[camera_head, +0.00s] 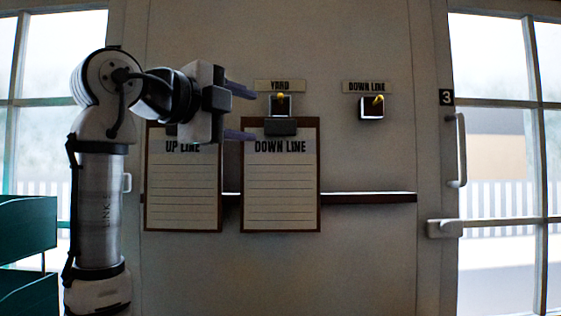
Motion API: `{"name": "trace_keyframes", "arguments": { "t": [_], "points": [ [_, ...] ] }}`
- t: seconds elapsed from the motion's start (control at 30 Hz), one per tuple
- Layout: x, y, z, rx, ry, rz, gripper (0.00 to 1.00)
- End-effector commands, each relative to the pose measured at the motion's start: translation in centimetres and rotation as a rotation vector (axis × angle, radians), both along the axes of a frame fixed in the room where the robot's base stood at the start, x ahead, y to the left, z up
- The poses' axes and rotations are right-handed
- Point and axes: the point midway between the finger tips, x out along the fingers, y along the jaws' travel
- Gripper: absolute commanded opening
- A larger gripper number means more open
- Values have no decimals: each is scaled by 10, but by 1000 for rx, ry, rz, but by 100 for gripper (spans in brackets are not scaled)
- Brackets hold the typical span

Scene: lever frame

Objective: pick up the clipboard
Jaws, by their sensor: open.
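A clipboard headed DOWN LINE (280,190) hangs upright on the wall below a hook (281,104) under the label YARD. Its dark clip (281,127) is at its top edge. A second clipboard headed UP LINE (184,195) hangs to its left; its top is partly hidden behind my gripper. My gripper (241,111) is open and empty, its two dark fingers pointing right, one above the other. In the picture the fingers end just left of the DOWN LINE clipboard's clip. I cannot tell the depth between them.
A hook block (372,107) under a DOWN LINE label (367,87) holds no clipboard. A dark ledge (370,197) runs across the wall behind the clipboards. Teal trays (27,228) stand at the far left. A handled, windowed door (500,200) is at the right.

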Motion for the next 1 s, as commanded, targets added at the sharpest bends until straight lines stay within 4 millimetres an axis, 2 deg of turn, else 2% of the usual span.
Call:
{"name": "trace_keyframes", "arguments": {
  "t": [0.1, 0.37, 0.67, 0.9, 1.0],
  "points": [
    [13, -11, 1, -1, 1, -1, 55],
    [24, -22, -1, -1, 0, 0, 55],
    [53, -50, -6, -3, 1, 0, 55],
    [56, -53, -9, -2, -1, 1, 55],
    [56, -53, -8, -2, -1, 1, 43]
  ]
}}
